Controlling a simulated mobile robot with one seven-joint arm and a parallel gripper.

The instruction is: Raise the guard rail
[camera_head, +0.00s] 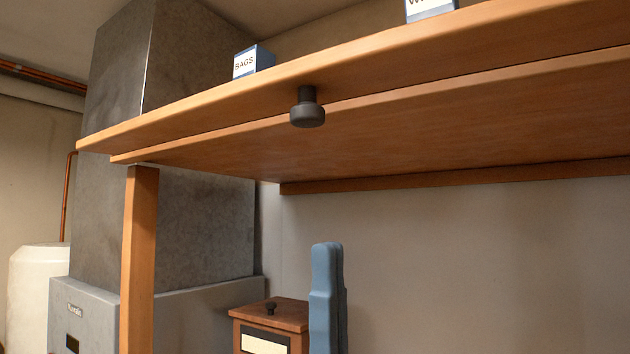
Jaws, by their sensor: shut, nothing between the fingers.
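The guard rail appears to be the long wooden board (420,78) along the front of a raised shelf, seen from below. It slants up from the left to the upper right. A dark round knob (307,108) hangs from its middle part. A second wooden board, the shelf's underside (430,125), lies just below and behind it. My gripper (325,250) seems to be the blue upright shape at the bottom middle, its tip pointing up. Its two fingers look close together, with nothing between them. It is below the knob and apart from it. Its lower part is out of frame.
A blue box marked BAGS (252,62) and another box (431,8) stand on the shelf. A wooden post (139,260) supports its left end. A brown box with a knob (270,318) stands at the gripper's left. A grey unit stands behind. Right of the gripper is clear.

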